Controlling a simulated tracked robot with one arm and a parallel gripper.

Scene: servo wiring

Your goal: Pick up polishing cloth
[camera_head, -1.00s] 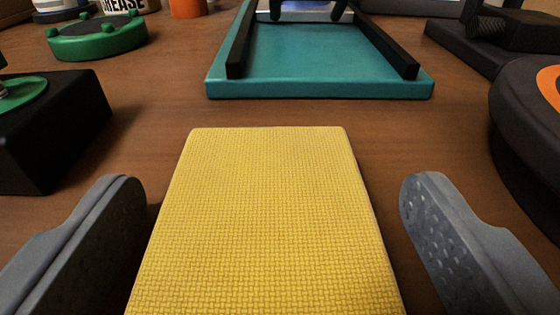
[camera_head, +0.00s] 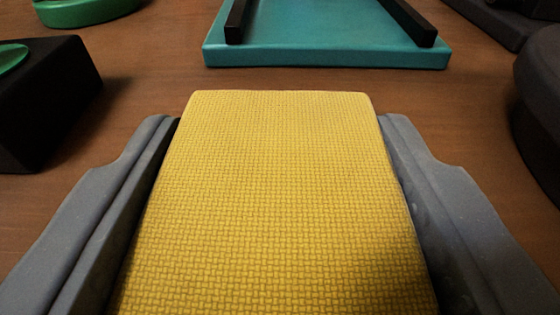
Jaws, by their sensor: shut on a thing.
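The polishing cloth (camera_head: 278,200) is a flat yellow woven block in the lower middle of the view. Its far edge and much of its top show; its near end runs out of the bottom of the picture. My gripper (camera_head: 280,125) is shut on the cloth, with one grey finger along its left side and one along its right side. Whether the cloth is clear of the table cannot be told.
A teal tray (camera_head: 325,52) with black side rails lies beyond the cloth. A black box (camera_head: 45,110) stands at the left, a green round thing (camera_head: 85,12) behind it. Dark objects stand at the right edge. Bare wooden table (camera_head: 150,70) lies between.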

